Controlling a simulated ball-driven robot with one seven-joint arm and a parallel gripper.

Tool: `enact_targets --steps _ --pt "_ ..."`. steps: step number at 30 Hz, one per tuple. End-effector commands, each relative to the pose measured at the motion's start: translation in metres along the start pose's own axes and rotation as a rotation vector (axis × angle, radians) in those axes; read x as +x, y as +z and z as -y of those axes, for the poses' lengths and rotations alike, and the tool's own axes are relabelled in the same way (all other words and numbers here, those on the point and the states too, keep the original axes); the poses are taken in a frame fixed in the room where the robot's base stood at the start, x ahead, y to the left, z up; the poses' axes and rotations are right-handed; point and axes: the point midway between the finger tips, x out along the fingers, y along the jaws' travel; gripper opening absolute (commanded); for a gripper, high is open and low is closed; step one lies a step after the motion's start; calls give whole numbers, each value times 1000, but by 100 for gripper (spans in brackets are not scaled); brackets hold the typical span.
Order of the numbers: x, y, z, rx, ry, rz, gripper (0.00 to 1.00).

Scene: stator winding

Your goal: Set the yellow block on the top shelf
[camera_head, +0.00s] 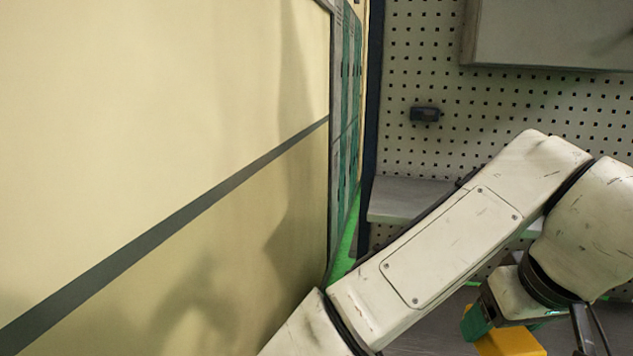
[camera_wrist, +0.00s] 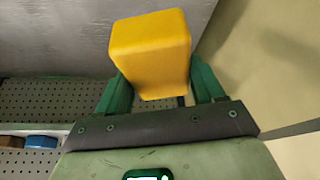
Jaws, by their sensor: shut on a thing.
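The yellow block (camera_wrist: 150,50) is held between the green fingers of my gripper (camera_wrist: 160,85) in the wrist view. My gripper is shut on it. In the head view, part of the yellow block (camera_head: 508,342) shows at the bottom right, below my wrist; my gripper is mostly hidden there. A grey shelf (camera_head: 410,198) is fixed low on the pegboard, partly behind my arm. A grey box-like panel or shelf (camera_head: 550,35) sits higher on the pegboard at the top right. I cannot tell which is the top shelf.
A large cream wall or cabinet side (camera_head: 150,110) with a dark stripe fills the left of the head view, close to my arm. A small dark item (camera_head: 426,114) hangs on the pegboard (camera_head: 430,60).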

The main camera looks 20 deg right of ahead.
Motion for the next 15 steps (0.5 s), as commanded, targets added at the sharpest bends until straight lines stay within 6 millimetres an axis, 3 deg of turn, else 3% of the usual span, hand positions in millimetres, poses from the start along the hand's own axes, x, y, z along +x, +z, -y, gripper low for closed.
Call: enact_targets --steps 1,15 --pt "18 9 8 -19 -1 7 31" --pt "184 74 80 -149 -55 6 30"
